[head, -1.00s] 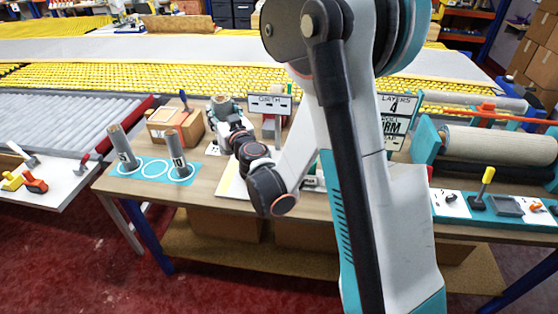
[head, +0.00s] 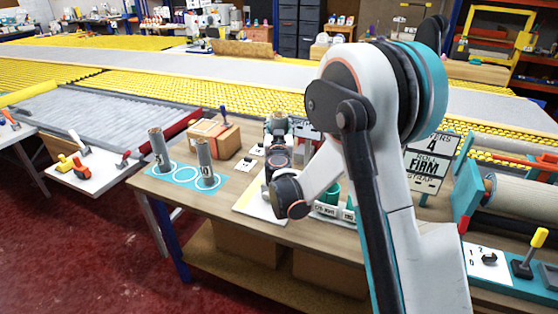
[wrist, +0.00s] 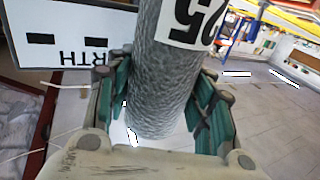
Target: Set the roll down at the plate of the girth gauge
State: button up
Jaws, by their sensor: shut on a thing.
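My gripper (wrist: 160,110) is shut on a grey, rough-surfaced roll (wrist: 165,85), with teal finger pads on both sides of it. The roll carries a white label reading 25, upside down in the wrist view. The girth gauge's sign (wrist: 70,35) is beside the roll, also upside down. In the head view my gripper (head: 277,125) is over the table, and the sign (head: 306,131) is mostly hidden behind it and my arm. A pale board (head: 258,203) lies below my forearm. The gauge's plate and the roll's contact with it cannot be made out.
Two grey rolls (head: 158,148) (head: 205,160) stand upright on a teal mat (head: 183,179) with white rings. A cardboard box (head: 215,138) is behind them. A green cup (head: 331,191) and small labels are right of the board. A roller machine (head: 510,195) is at the right.

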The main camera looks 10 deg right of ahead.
notch_tip(320, 180, down, 10)
jog(key=b, duration=0.3)
jog(key=shift+r, duration=0.15)
jog(key=o, duration=1.1)
jog(key=shift+o, duration=0.2)
